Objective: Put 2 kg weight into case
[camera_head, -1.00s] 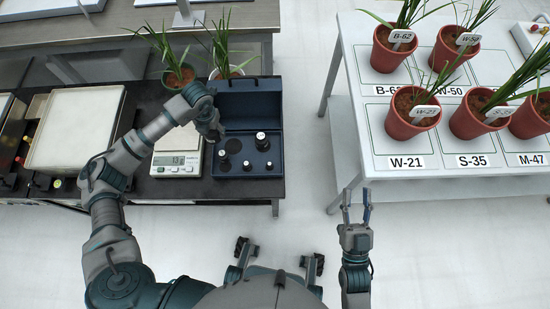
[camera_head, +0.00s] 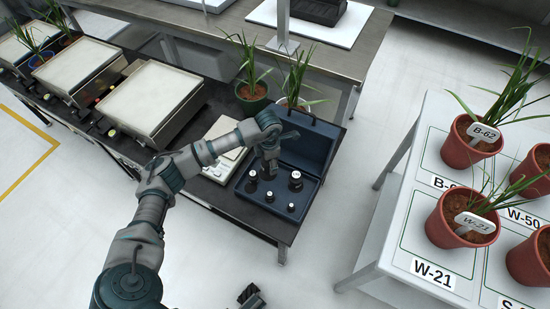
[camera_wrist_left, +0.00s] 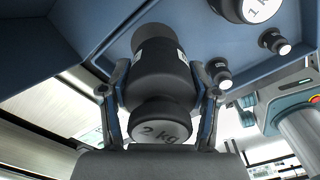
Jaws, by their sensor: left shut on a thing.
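The 2 kg weight (camera_wrist_left: 160,131) is a dark cylinder with a labelled knob. In the left wrist view it sits between the two fingers of my left gripper (camera_wrist_left: 160,80), which is shut on it. In the head view my left gripper (camera_head: 268,163) is over the back part of the open blue case (camera_head: 312,147) and mostly hides the held weight. The case also shows in the wrist view (camera_wrist_left: 225,42), close to the weight's far end. I cannot tell whether the weight touches the case floor.
Smaller weights stand in the case, including a dark one (camera_head: 295,182) and a small one (camera_head: 291,208). A scale (camera_head: 222,165) stands left of the case. Potted plants (camera_head: 252,97) stand behind. A white table (camera_head: 400,235) with pots is at the right.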

